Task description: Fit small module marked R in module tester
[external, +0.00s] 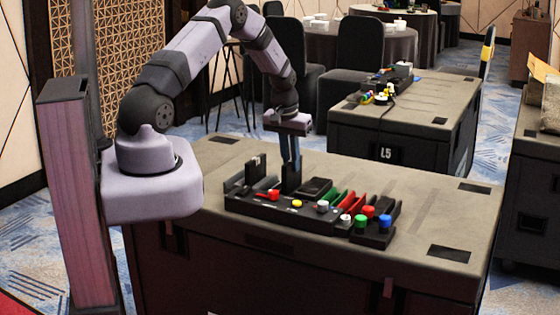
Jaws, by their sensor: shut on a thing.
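My gripper (290,164) points straight down over the case top, at the left part of a long black device with coloured knobs. Its fingers are shut on a small dark upright module (291,180). The module is at or just above the device; I cannot tell whether it is seated or touching. No letter R is legible on it. The black device (262,212), which seems to be the module tester, carries red, yellow and whitish knobs along its front. Another dark upright piece (257,166) stands to the left of the gripper.
Right of the gripper are a flat black block (315,187), green and red upright pieces (347,203), and a small box with green, red and blue knobs (372,236). The case top (430,205) is clear on the right. A second case (420,110) stands behind.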

